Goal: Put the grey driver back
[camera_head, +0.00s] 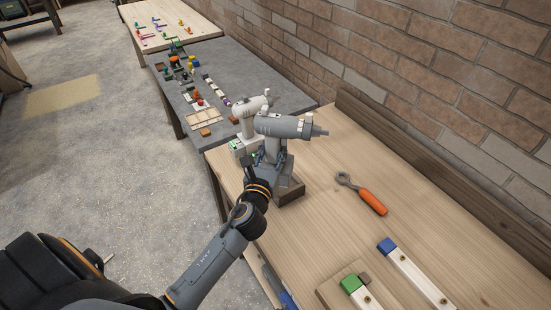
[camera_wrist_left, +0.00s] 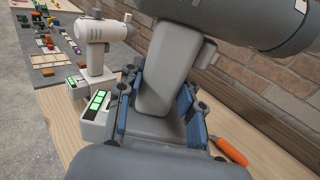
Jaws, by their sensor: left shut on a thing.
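A battery block with green lights (camera_wrist_left: 97,105) shows beside the left finger. My right gripper is not in view.
A white driver (camera_head: 249,120) stands just behind, also in the left wrist view (camera_wrist_left: 95,38). An orange-handled tool (camera_head: 364,194) lies right on the bench (camera_head: 330,235). Blocks and bars (camera_head: 415,275) lie nearer. A brick wall runs along the right.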

